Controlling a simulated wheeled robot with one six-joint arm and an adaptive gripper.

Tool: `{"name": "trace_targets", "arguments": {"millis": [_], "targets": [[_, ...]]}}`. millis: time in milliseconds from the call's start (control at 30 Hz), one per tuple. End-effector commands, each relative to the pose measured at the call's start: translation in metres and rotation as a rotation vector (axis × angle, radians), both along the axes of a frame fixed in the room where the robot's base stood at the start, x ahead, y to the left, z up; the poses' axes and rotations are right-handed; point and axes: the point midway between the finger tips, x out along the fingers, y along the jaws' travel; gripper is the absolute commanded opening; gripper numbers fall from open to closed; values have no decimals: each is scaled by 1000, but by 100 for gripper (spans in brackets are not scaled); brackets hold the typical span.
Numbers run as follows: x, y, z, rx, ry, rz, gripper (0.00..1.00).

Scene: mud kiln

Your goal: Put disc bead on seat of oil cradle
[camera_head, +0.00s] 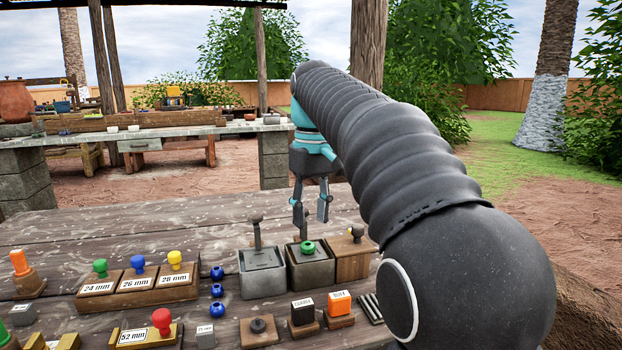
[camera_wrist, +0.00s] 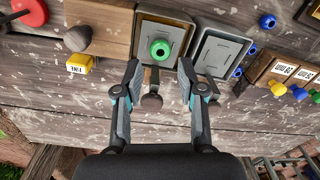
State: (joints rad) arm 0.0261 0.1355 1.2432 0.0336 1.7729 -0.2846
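A green ring-shaped bead (camera_head: 308,247), which I take for the disc bead, sits on top of the right one of two grey boxes with upright handles. This box (camera_head: 312,272) may be the oil cradle; I see no readable name on it. In the wrist view the green bead (camera_wrist: 160,48) lies on the box's pale top plate, its hole showing. My gripper (camera_head: 310,217) is above this box, pointing down, open. In the wrist view the open fingers (camera_wrist: 159,68) flank the box's brown handle knob (camera_wrist: 152,101); no grip on it shows. The bead lies beyond the fingertips.
The other grey box (camera_head: 262,272) stands left, a wooden block (camera_head: 353,257) right. Several blue beads (camera_head: 217,290) lie left of the boxes, beside a labelled stand (camera_head: 137,284) with coloured knobs. A black disc on a wooden base (camera_head: 258,326) is in front. The table behind is mostly clear.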

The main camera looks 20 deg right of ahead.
Motion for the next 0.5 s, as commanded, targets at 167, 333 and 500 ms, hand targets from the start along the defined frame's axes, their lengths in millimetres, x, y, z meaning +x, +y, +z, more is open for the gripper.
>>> {"name": "trace_targets", "arguments": {"millis": [167,333,500], "targets": [[2,-1,37,0,-2,0,40],[2,-2,54,0,-1,0,40],[1,-2,63,0,-1,0,40]]}}
